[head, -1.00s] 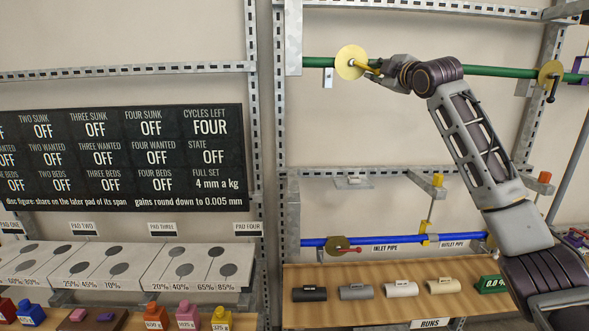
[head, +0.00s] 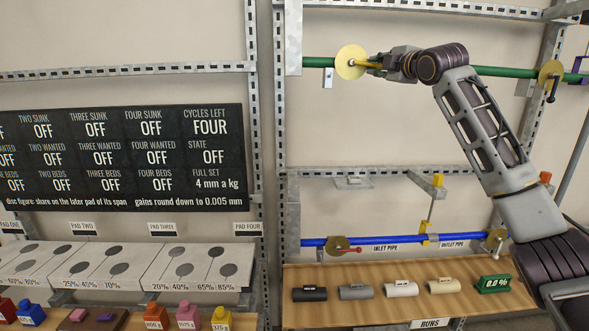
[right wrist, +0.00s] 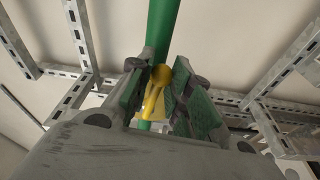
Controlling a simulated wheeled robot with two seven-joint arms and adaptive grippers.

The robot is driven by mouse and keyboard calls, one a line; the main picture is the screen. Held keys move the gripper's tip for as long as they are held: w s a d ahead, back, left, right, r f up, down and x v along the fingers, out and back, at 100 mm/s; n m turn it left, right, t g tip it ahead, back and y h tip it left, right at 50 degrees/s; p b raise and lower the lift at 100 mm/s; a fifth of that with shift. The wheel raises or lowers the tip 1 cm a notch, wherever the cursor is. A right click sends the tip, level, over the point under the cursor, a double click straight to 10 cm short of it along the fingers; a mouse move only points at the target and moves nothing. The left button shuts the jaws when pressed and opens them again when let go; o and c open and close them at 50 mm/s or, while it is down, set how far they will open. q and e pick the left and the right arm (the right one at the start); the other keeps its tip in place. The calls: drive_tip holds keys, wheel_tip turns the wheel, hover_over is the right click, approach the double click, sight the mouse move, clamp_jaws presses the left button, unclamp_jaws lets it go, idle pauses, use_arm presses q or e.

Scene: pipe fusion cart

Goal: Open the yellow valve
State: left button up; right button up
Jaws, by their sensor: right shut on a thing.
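The yellow valve is a pale yellow disc (head: 350,62) with a yellow lever (head: 367,65) on the green pipe at the top. The lever points right, nearly along the pipe. My right gripper (head: 377,64) is at the lever's outer end, shut on it. In the right wrist view, the yellow lever (right wrist: 155,98) with its round knob lies between the two green-padded fingers (right wrist: 158,100), with the green pipe (right wrist: 162,28) running behind. My left gripper is not in view.
A second yellow disc (head: 550,73) with a dark handle sits farther right on the green pipe. Below, a blue pipe (head: 385,239) carries a disc with a red lever (head: 347,250).

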drive_tip(key=shift+r, duration=0.1)
drive_tip(key=shift+r+n, duration=0.45)
drive_tip(key=shift+n, duration=0.35)
drive_tip(key=o, duration=1.9)
drive_tip(key=shift+o, duration=0.2)
drive_tip(key=shift+s+f, duration=0.1)
drive_tip(key=a+b+v, duration=0.1)
drive_tip(key=b+v, duration=0.2)
drive_tip(key=v, duration=0.3)
drive_tip(key=a+b+v, duration=0.2)
drive_tip(key=b+v, duration=0.1)
drive_tip(key=v, duration=0.4)
drive_tip(key=shift+s+d, duration=0.4)
drive_tip(key=shift+s, duration=0.2)
